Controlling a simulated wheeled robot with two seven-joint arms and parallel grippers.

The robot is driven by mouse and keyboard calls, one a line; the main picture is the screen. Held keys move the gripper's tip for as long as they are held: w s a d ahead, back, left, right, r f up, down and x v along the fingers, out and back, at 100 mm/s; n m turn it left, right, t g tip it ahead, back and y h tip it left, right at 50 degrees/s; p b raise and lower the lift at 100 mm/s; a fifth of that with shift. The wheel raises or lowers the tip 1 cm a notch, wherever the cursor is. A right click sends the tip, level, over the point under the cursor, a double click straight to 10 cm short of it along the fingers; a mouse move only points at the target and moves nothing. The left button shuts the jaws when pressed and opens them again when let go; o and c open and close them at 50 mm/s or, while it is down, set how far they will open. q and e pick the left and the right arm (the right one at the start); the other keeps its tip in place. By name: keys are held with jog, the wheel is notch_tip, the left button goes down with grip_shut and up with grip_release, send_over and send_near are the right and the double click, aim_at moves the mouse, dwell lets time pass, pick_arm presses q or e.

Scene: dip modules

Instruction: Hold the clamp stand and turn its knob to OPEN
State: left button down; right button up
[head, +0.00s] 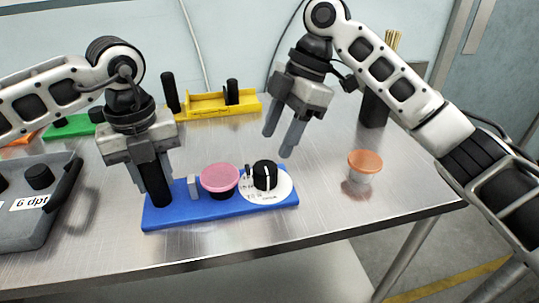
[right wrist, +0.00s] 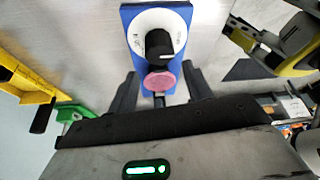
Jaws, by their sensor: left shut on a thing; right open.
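The clamp stand has a blue base (head: 225,208) with a black post (head: 158,192) at its left end, a small grey block, a pink round piece (head: 220,177) and a black knob (head: 264,172) on a white dial (head: 282,190). The knob carries a white line; the dial's lettering is too small to read. My left gripper (head: 150,187) is shut on the black post. My right gripper (head: 279,142) is open and empty, above and behind the knob, apart from it. The right wrist view also shows the knob (right wrist: 159,43) and the pink piece (right wrist: 160,80) ahead of its fingers.
An orange-topped cup (head: 364,163) stands right of the stand. A yellow fixture (head: 208,105) and a green one (head: 70,127) are behind. A dark holder with sticks (head: 374,108) stands back right. The front right table is clear.

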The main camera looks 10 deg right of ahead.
jog(key=shift+v, duration=2.35)
pick_arm(q)
jog(key=c, duration=0.9)
grip_release()
jog(key=shift+c, duration=0.2)
jog(key=shift+r, duration=0.15)
pick_arm(e)
jog(key=shift+r, duration=0.1)
pick_arm(q)
jog(key=shift+r+p, duration=2.2)
jog(key=shift+r, duration=1.5)
pick_arm(e)
jog(key=shift+r, duration=2.1)
pick_arm(q)
notch_tip(320, 180, up, 9)
jog(key=p, duration=0.5)
pick_arm(e)
notch_tip(320, 180, up, 5)
jog(key=shift+r, duration=0.25)
